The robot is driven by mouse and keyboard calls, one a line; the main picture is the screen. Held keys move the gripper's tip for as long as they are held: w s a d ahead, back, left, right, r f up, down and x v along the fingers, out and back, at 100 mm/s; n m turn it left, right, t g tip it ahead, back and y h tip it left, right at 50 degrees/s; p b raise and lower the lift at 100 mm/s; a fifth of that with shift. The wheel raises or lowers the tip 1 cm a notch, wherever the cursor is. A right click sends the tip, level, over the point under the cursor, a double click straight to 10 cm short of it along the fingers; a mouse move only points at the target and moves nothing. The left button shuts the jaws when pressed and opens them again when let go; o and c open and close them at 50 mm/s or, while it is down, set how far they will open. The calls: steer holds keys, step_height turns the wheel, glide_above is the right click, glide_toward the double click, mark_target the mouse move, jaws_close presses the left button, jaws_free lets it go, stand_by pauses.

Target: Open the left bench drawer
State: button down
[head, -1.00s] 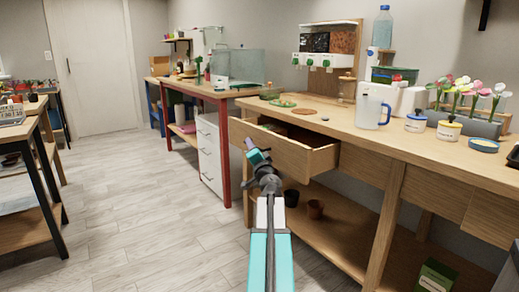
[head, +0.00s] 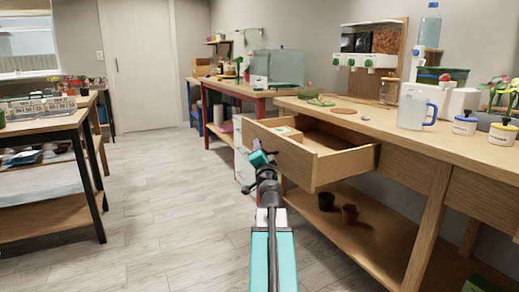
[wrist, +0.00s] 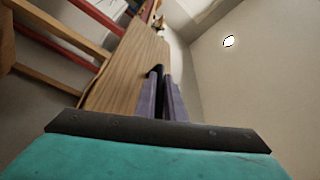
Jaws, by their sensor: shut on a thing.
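The left bench drawer (head: 322,167) is a wooden box under the bench top, pulled well out, with its inside showing. A small pale box lies inside it at the left (head: 288,133). My gripper (head: 256,144) is at the drawer's front panel. In the wrist view, my gripper's two purple-grey fingers (wrist: 161,97) are shut on a dark handle (wrist: 156,73) against the wooden drawer front (wrist: 125,65). The handle is hidden behind my gripper in the head view.
The wooden bench (head: 382,122) carries a white-and-blue jug (head: 413,107), lidded jars (head: 465,124) and a dispenser rack (head: 372,50). Two small pots (head: 349,213) stand on the lower shelf (head: 370,235). Another table (head: 42,128) is at the left. The floor between is clear.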

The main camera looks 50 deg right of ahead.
steer(key=shift+d, duration=0.1)
steer(key=c, duration=1.8)
jaws_free()
steer(key=shift+c, duration=0.2)
